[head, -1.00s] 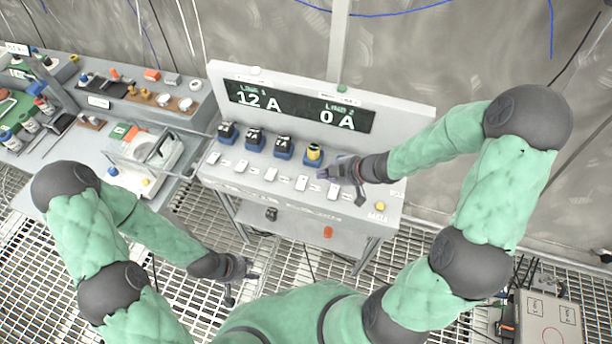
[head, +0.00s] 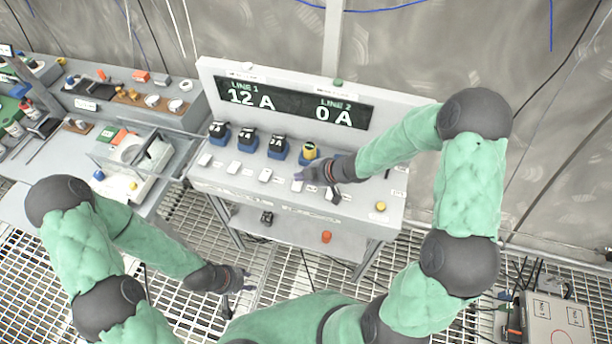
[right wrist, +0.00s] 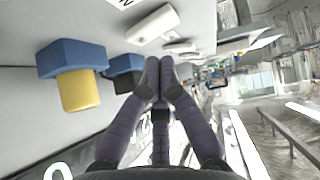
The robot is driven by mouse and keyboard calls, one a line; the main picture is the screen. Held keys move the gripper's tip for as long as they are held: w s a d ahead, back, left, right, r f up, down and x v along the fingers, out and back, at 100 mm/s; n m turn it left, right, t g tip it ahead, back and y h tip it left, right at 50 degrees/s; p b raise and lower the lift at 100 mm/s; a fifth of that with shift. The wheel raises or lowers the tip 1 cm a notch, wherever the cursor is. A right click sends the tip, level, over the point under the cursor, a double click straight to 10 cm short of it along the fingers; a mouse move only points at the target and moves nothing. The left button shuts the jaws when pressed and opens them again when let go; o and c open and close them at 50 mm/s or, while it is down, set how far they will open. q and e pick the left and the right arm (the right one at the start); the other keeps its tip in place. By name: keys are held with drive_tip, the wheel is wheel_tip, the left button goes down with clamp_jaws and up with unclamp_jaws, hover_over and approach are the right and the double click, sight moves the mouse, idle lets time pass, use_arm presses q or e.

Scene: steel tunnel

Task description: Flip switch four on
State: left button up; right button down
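The grey console carries a row of several white rocker switches. The fourth from the left (head: 297,186) is just below the fingertips of my right gripper (head: 300,175); contact cannot be told. In the right wrist view my right gripper's fingertips (right wrist: 160,68) are pressed together with nothing visible between them, and a white switch (right wrist: 153,25) lies just beyond them. The display (head: 300,107) reads 12 A for line 1 and 0 A for line 2. My left gripper (head: 238,288) hangs low over the floor grating, fingers apart and empty.
Blue-based plugs stand behind the switches, one yellow-topped (head: 310,151); it also shows in the right wrist view (right wrist: 78,90). A yellow button (head: 381,206) is at the console's right. A cluttered bench (head: 60,150) stands left. A grey box (head: 553,318) is on the floor at right.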

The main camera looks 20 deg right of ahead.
sight(303, 183)
drive_tip(key=shift+w+d+f, duration=0.1)
drive_tip(key=shift+d+f, duration=0.05)
drive_tip(key=shift+f, duration=0.6)
drive_tip(key=shift+w+d+f+p, duration=0.15)
drive_tip(key=shift+w+f+p, duration=0.15)
drive_tip(key=shift+p, duration=0.2)
drive_tip(key=shift+w+d+f+p, duration=0.1)
drive_tip(key=shift+w+d+p, duration=0.15)
drive_tip(key=shift+p, duration=0.45)
drive_tip(key=shift+w+f, duration=0.1)
drive_tip(key=shift+f, duration=0.1)
